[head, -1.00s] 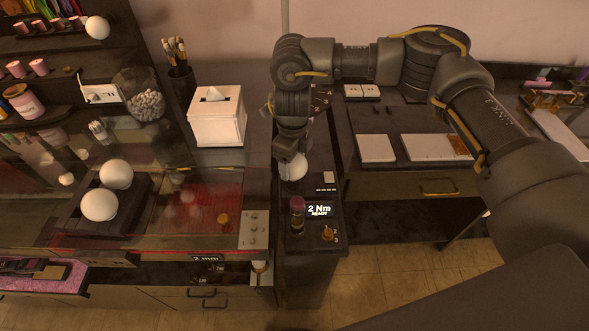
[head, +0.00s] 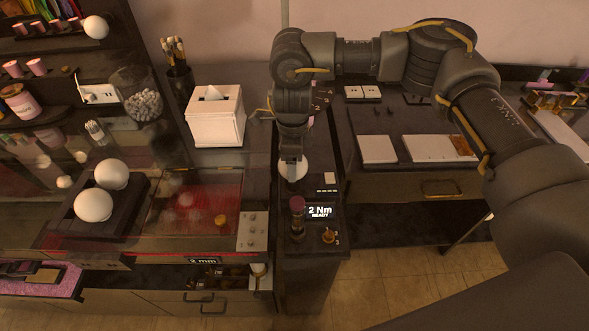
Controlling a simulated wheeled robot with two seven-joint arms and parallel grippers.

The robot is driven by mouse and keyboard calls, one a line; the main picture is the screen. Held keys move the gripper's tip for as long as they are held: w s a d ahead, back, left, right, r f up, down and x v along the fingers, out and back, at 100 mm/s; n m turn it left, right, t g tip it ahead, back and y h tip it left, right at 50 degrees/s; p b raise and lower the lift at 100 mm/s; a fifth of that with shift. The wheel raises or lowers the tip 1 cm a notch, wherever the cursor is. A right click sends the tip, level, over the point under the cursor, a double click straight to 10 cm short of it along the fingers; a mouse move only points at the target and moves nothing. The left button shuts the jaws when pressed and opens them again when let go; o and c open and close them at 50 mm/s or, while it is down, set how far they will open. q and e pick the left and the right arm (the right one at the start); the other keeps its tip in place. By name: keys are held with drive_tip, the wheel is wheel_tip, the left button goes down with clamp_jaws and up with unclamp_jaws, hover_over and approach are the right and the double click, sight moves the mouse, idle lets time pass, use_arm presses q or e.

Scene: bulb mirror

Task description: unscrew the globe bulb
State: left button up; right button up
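A white globe bulb (head: 293,171) sits on the dark narrow station, behind a small display reading "2 Nm READY" (head: 320,211). My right gripper (head: 291,157) points down at the bulb from above, its narrow side toward the camera. The fingers overlap the top of the bulb. Whether they are shut on it or only beside it cannot be told. The bulb's base and socket are hidden. Two more white globes (head: 93,205) (head: 111,174) rest on a black holder at the left. My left gripper is not in view.
A red-capped knob (head: 297,205) and a brass knob (head: 328,236) stand at the station's front. A white tissue box (head: 215,120) is close to its left. A glossy panel with a red area (head: 205,200) lies left. White tiles (head: 378,149) lie on the right counter.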

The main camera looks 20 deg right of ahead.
drive_tip(key=shift+f+n+b, duration=0.1)
drive_tip(key=shift+n+b, duration=0.25)
drive_tip(key=shift+n, duration=0.35)
drive_tip(key=shift+n+b, duration=0.4)
drive_tip(key=shift+n, duration=1.5)
drive_tip(key=shift+n+b, duration=0.55)
drive_tip(key=shift+n, duration=0.45)
drive_tip(key=n, duration=0.2)
drive_tip(key=shift+n, duration=0.4)
drive_tip(key=o, duration=0.7)
drive_tip(key=shift+r, duration=0.25)
